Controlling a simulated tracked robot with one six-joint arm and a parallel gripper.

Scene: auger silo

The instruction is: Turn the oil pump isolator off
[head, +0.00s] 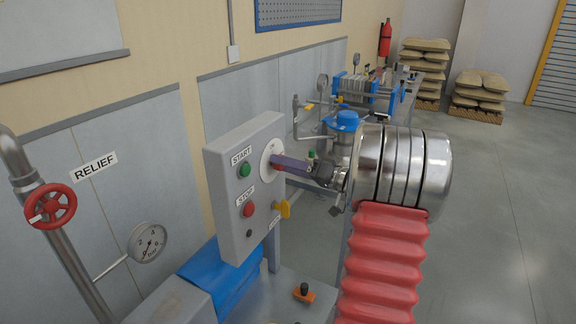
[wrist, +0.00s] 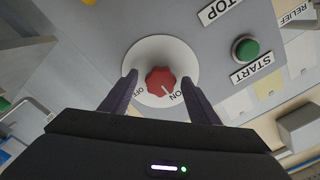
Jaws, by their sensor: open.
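The oil pump isolator is a red lobed knob (wrist: 160,80) on a white round plate (wrist: 158,52), with ON and OFF lettering. A pale mark on the knob points towards ON in the wrist view. The plate (head: 267,152) also shows on the grey control box (head: 238,190) in the head view, where my gripper mostly hides the knob. My gripper (head: 277,164) is open in front of the plate. In the wrist view its two dark fingers (wrist: 159,78) stand either side of the knob, with gaps between fingers and knob.
A red valve wheel (head: 50,206) and gauge (head: 148,242) stand left. Open floor (head: 490,230) lies right.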

